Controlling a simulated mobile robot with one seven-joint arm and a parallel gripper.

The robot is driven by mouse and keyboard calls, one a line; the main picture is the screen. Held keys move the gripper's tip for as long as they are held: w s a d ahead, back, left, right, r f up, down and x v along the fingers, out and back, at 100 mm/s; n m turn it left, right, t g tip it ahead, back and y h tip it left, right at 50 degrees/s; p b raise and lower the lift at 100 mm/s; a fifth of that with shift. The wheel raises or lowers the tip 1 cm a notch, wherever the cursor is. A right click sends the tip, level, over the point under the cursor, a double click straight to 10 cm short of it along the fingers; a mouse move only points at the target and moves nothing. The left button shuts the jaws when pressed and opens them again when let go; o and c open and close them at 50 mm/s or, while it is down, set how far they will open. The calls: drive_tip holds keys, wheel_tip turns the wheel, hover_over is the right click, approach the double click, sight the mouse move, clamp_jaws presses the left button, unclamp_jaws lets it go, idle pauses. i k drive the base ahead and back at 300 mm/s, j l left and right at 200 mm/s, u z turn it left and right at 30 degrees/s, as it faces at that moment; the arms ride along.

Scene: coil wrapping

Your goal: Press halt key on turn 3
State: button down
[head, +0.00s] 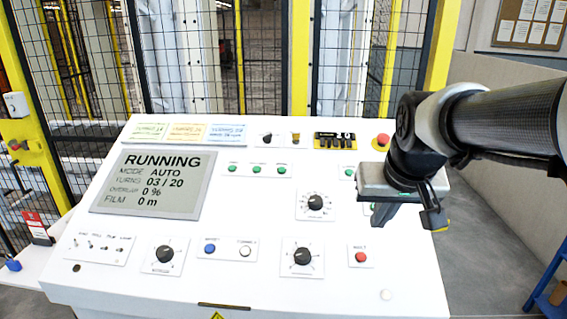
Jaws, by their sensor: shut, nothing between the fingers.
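The control panel (230,275) is a sloped white console. Its grey screen (150,182) reads RUNNING, mode AUTO, turns 03 / 20, overlap 0 %, film 0 m. The halt key (361,257) is a red button on a small white plate at the lower right of the panel, in full view and untouched. My gripper (382,216) is shut and empty, pointing down over the right part of the panel, above and slightly right of the halt key in the picture. It is apart from the key and hides part of the panel behind it.
A red emergency button (383,140) on a yellow base sits at the upper right. Black dials, including one (302,257) left of the halt key, and blue and white buttons (228,249) share the panel. A yellow-framed mesh fence (270,60) stands behind.

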sight(360, 257)
drive_tip(key=j+z, duration=0.25)
drive_tip(key=z, duration=0.15)
drive_tip(key=k+j+z, duration=0.1)
drive_tip(key=j+z, duration=0.25)
drive_tip(key=k+j+z, duration=0.1)
drive_tip(key=z, duration=0.3)
